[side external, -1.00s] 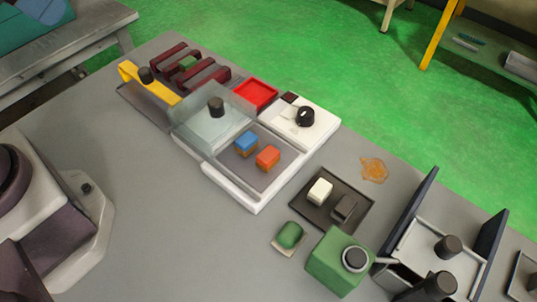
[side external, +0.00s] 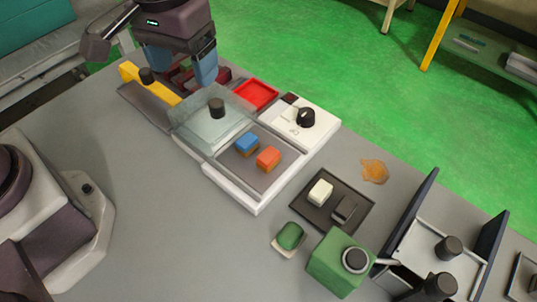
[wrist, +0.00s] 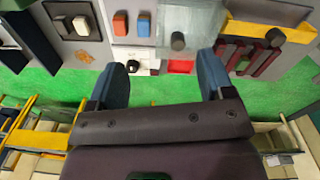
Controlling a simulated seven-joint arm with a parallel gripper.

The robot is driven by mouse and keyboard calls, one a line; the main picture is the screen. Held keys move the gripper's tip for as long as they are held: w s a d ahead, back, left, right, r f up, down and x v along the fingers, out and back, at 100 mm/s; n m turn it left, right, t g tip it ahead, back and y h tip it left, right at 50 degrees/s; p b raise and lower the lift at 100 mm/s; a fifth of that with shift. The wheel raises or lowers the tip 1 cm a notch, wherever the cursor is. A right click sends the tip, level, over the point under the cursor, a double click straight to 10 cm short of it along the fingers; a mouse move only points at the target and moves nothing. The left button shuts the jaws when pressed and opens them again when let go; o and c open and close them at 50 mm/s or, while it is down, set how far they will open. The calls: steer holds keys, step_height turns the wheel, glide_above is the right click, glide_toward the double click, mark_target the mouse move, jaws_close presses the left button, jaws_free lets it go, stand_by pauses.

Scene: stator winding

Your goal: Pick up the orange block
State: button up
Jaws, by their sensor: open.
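The orange block (side external: 268,158) sits on a grey plate in the white tray (side external: 255,203), just right of and nearer than the blue block (side external: 246,142). In the wrist view the orange block (wrist: 120,24) is at the upper left, beside the blue block (wrist: 144,25). My gripper (side external: 190,78) is open and empty, above the dark red rack at the back left of the table. It is well apart from the orange block. Its two blue fingers also show in the wrist view (wrist: 163,80), spread wide.
A glass lid with a black knob (side external: 216,107) lies left of the blocks. A white unit with a black dial (side external: 305,117) and a red tray (side external: 256,93) stand behind. A dark tray (side external: 365,216), a green sponge (side external: 290,236) and a green box (side external: 335,268) stand to the right.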

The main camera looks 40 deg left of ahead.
mark_target(265, 152)
steer(key=w+d+f+n, duration=0.7)
steer(key=d+f+n, duration=0.15)
steer(key=n, duration=0.65)
step_height(265, 152, down, 13)
steer(key=shift+r, duration=0.2)
steer(key=shift+c, duration=0.4)
steer(key=c, duration=0.9)
